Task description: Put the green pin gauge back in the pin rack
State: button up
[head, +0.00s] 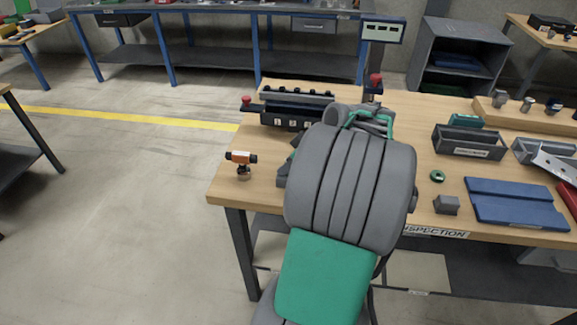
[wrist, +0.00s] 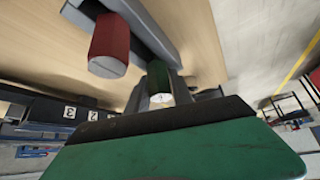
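The green pin gauge (wrist: 159,78) shows in the wrist view, with a pale end face towards the camera. Dark finger parts show on both sides of the green pin.
The bench's left front corner is mostly clear.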

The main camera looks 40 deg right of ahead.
jog(key=o, duration=0.4)
jog(key=shift+s+a+f, duration=0.15)
jog(key=shift+f, duration=0.3)
jog(key=shift+s+a+f, duration=0.1)
jog(key=shift+f, duration=0.3)
jog(key=shift+r, duration=0.15)
jog(key=w+r+p+v, duration=0.1)
jog(key=p+v, duration=0.1)
jog(key=v, duration=1.1)
jog(key=w+a+f+m+g, duration=0.1)
jog(key=w+a, duration=0.2)
jog(key=a, duration=0.6)
jog(key=w+a+f+g, duration=0.15)
jog(key=w+a, duration=0.25)
jog(key=a, duration=0.5)
jog(key=s+a+f, duration=0.1)
jog(key=s+a, duration=0.1)
jog(key=a, duration=0.1)
jog(key=s+a+f+m+h, duration=0.1)
jog(key=s+a+f, duration=0.1)
jog(key=a, duration=0.2)
jog(key=s+a+f+m+g, duration=0.1)
jog(key=s+a, duration=0.1)
jog(key=a, duration=0.2)
jog(key=shift+s+f+h, duration=0.2)
jog(key=shift+f+h, duration=0.1)
jog(key=shift+f, duration=0.05)
jog(key=shift+c, duration=0.2)
